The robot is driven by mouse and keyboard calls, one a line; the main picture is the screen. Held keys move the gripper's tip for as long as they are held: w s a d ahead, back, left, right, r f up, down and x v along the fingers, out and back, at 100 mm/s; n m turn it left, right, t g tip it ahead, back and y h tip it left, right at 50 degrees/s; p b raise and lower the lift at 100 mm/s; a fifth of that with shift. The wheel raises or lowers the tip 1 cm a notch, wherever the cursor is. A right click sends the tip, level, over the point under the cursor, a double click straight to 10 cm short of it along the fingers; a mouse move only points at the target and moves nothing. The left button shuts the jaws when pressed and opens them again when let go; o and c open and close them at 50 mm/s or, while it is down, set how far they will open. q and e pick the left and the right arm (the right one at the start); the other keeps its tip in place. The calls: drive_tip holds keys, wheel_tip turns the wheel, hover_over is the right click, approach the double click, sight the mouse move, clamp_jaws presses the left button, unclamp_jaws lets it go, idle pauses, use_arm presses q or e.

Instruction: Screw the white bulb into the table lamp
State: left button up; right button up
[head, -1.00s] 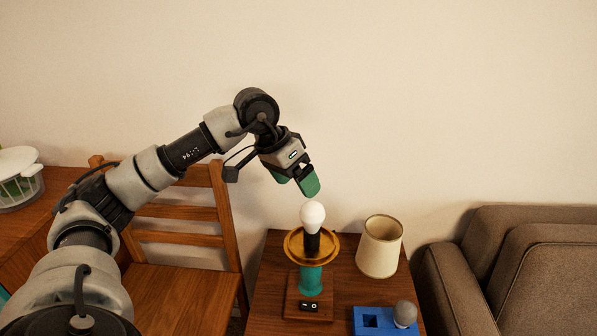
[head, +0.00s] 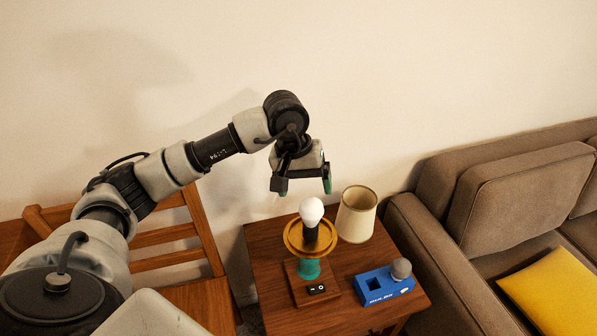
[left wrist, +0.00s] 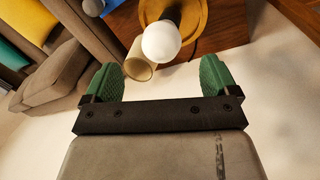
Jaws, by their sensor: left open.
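The white bulb (head: 311,211) stands upright on the black socket (head: 311,234) of the table lamp, above its gold dish (head: 288,239) and teal stem (head: 308,270). I cannot tell how deep it sits in the socket. My left gripper (head: 305,188) is open and empty, above the bulb and apart from it. In the left wrist view the white bulb (left wrist: 161,41) shows beyond the gap between the green fingertips (left wrist: 160,80). My right gripper is not in view.
A cream lampshade (head: 356,214) stands on the wooden side table (head: 265,262), right of the lamp. A brown sofa (head: 420,250) is to the right, a wooden chair (head: 190,236) to the left.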

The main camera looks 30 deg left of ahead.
sight(308, 205)
use_arm(q)
drive_tip(key=x, duration=0.8)
drive_tip(key=shift+f+p, duration=0.3)
drive_tip(key=shift+p, duration=0.1)
drive_tip(key=shift+c, duration=0.3)
drive_tip(key=c, duration=0.9)
drive_tip(key=shift+f+m+b, duration=0.1)
drive_tip(key=shift+m+b, duration=0.3)
drive_tip(key=shift+b, duration=0.15)
drive_tip(key=shift+c, duration=0.2)
drive_tip(key=shift+a+m+g+b, duration=0.1)
drive_tip(key=shift+m+g+b, duration=0.2)
drive_tip(key=shift+m+b, duration=0.9)
drive_tip(key=shift+m, duration=0.4)
